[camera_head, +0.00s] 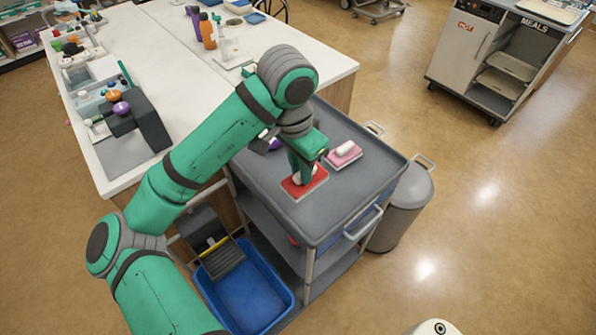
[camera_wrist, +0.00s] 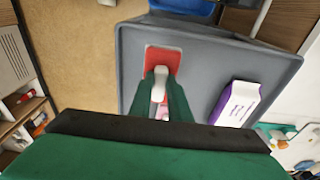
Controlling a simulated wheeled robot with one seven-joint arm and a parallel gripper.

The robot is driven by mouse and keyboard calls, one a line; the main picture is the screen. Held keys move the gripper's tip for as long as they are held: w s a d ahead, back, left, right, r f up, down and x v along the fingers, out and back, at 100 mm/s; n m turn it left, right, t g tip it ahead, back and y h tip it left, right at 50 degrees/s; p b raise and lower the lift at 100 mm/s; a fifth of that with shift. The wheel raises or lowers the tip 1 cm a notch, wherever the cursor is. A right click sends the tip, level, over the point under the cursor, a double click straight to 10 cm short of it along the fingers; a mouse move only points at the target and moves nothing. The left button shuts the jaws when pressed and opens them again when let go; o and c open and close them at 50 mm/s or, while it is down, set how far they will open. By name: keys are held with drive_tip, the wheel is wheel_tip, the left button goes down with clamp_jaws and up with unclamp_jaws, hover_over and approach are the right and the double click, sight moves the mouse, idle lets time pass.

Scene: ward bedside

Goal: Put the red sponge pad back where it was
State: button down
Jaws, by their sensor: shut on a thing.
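The red sponge pad (camera_head: 293,188) is a flat red block with a pale underside and a white grip on top. It is at the top of the grey cart (camera_head: 345,210), near its left side. My gripper (camera_head: 304,174) reaches down over it and is shut on the white grip. In the wrist view, my gripper (camera_wrist: 161,88) has its green fingers on either side of the white grip, with the red pad (camera_wrist: 163,56) beyond. I cannot tell whether the pad touches the cart top or hangs just above it. My fingers hide part of it.
A pink sponge pad (camera_head: 345,157) with a white grip lies close by, to the upper right. A purple and white pack (camera_wrist: 236,103) lies on the cart, partly behind my arm in the head view. The cart's front right is clear. A grey bin (camera_head: 405,205) stands beside it.

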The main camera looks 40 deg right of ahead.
drive_tip(key=shift+w+d+f, duration=0.7)
drive_tip(key=shift+w+f, duration=0.3)
drive_tip(key=shift+f, duration=0.7)
drive_tip(key=shift+w+d+f, duration=0.65)
drive_tip(key=shift+w+f, duration=0.35)
drive_tip(key=shift+f, duration=0.7)
drive_tip(key=shift+w+d+f, duration=0.7)
drive_tip(key=shift+w+f, duration=0.3)
drive_tip(key=shift+f, duration=0.7)
drive_tip(key=shift+f, duration=0.15)
drive_tip(key=c, duration=1.7)
unclamp_jaws()
drive_tip(key=shift+o, duration=0.2)
wheel_tip(320, 180, up, 12)
drive_tip(key=a, duration=0.1)
drive_tip(key=shift+a, duration=0.2)
